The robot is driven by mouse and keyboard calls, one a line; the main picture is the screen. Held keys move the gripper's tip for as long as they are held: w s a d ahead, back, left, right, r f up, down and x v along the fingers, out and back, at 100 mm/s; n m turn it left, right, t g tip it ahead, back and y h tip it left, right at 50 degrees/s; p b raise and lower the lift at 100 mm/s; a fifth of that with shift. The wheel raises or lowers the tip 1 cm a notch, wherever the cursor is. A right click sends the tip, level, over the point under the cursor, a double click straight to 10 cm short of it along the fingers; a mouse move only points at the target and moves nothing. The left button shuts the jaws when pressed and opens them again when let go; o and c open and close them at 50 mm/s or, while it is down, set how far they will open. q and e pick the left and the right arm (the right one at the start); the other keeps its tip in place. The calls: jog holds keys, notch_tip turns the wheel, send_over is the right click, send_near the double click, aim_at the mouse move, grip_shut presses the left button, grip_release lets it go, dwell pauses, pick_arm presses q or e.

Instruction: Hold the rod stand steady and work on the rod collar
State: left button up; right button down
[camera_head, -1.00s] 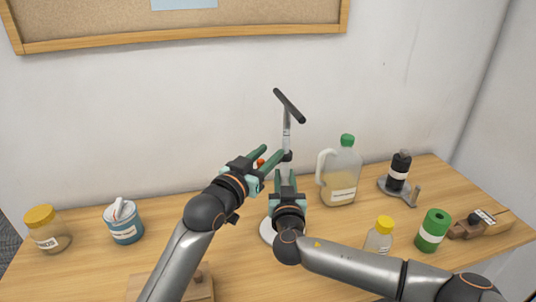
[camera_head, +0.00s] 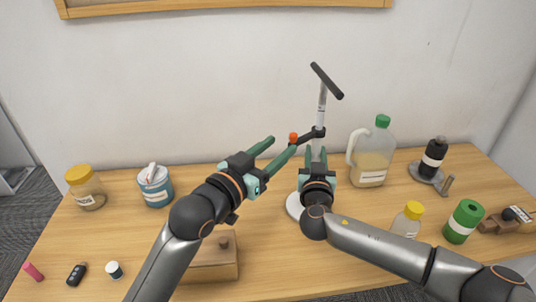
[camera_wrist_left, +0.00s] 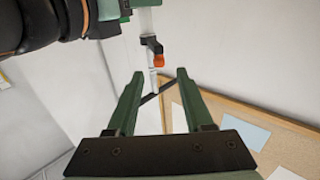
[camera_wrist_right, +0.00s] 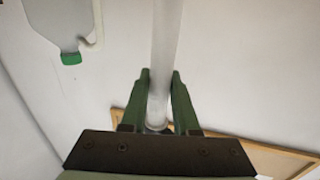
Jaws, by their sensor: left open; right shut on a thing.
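The rod stand has a round white base (camera_head: 295,207), an upright pale rod (camera_head: 321,103) and a black crossbar (camera_head: 326,80) on top. The black rod collar (camera_head: 318,132) sits partway up the rod, with an orange knob (camera_head: 293,138) on its left. My right gripper (camera_head: 316,152) is shut on the rod below the collar; the rod (camera_wrist_right: 166,50) runs between its fingers in the right wrist view. My left gripper (camera_head: 286,146) is open and empty, left of the collar. In the left wrist view the knob (camera_wrist_left: 158,60) lies just beyond the fingertips, apart from them.
A green-capped jug (camera_head: 370,160) and a black bottle (camera_head: 434,157) on a grey base stand right of the rod. A yellow-capped bottle (camera_head: 407,220) and green can (camera_head: 463,222) stand nearer. A blue tin (camera_head: 155,187), jar (camera_head: 85,188) and wooden block (camera_head: 215,262) are left.

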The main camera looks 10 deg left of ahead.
pick_arm(q)
jog(key=shift+v, duration=1.35)
pick_arm(e)
jog(key=c, duration=0.6)
grip_release()
